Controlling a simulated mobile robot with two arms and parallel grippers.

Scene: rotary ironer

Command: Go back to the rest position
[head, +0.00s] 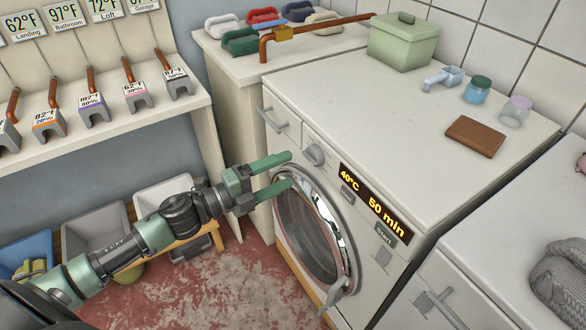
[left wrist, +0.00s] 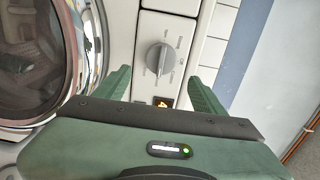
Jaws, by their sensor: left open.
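My left gripper (head: 285,172) is open and empty in front of the washing machine (head: 385,115). Its green fingers are apart, close to the machine's dial (head: 315,154) and the upper edge of the round door (head: 312,232). In the left wrist view, the open fingers (left wrist: 160,92) frame the same dial (left wrist: 160,58), with the door's chrome rim (left wrist: 88,50) at the left. I cannot tell whether a finger touches the machine. The door looks closed. The display reads 40°C and 50 min. My right gripper is not in view.
On the machine top stand a green box (head: 403,42), a blue jar (head: 477,90), a clear jar (head: 516,111) and a brown wallet (head: 475,137). Bins (head: 97,230) stand below the shelf (head: 90,135) at left. A second appliance (head: 500,265) is at right. Open floor (head: 235,285) lies below my arm.

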